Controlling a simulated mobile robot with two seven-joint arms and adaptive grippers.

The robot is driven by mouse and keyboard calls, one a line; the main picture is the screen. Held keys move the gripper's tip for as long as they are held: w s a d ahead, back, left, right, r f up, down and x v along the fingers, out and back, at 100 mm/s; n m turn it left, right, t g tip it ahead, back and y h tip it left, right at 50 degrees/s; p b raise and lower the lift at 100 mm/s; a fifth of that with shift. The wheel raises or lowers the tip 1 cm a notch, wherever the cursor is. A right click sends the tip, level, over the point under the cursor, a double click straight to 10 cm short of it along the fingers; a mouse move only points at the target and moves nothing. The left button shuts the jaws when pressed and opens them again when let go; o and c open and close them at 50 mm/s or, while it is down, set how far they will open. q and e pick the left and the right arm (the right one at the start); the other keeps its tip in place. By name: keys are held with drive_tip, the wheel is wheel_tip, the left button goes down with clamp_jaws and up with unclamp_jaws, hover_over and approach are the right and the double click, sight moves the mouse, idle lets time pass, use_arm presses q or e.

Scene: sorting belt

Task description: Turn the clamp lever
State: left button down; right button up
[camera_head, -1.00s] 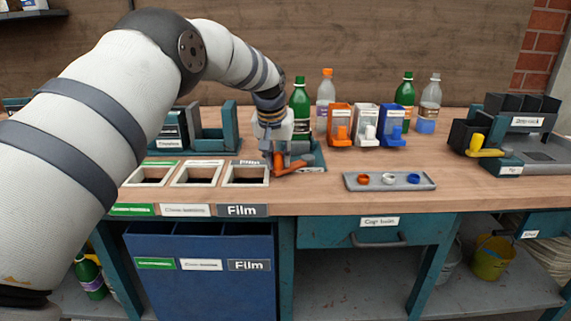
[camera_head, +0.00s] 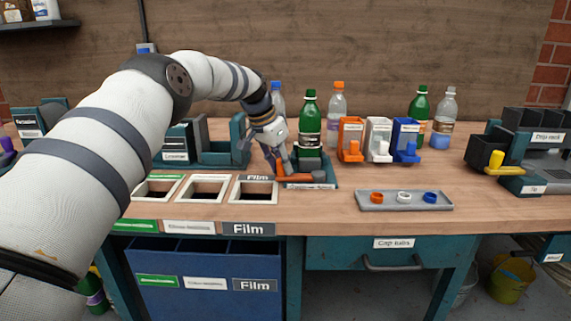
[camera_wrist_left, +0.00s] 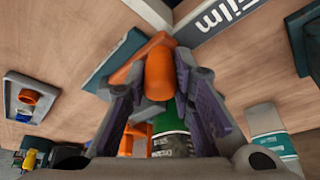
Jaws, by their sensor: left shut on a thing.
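The orange clamp lever (camera_head: 295,179) sits at the front of the clamp base (camera_head: 322,186), just right of the film opening. A green bottle (camera_head: 310,122) stands upright at the clamp. My left gripper (camera_head: 275,162) is at the lever, tilted downward, and partly hides its handle. In the left wrist view the orange handle (camera_wrist_left: 158,76) lies between the two fingers (camera_wrist_left: 160,62), which are shut on it. The green bottle (camera_wrist_left: 172,130) shows behind the lever there. My right gripper is not in view.
Orange, white and blue dispensers (camera_head: 379,142) stand right of the clamp. A grey tray (camera_head: 385,207) with three caps lies in front of them. Framed openings (camera_head: 203,188) are to the left. More bottles stand behind. Bare table lies right of the tray.

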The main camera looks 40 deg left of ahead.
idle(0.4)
use_arm(q)
drive_tip(key=c, duration=1.4)
unclamp_jaws()
drive_tip(key=shift+o, duration=0.2)
drive_tip(key=v, duration=1.2)
drive_tip(key=shift+w+a, duration=0.1)
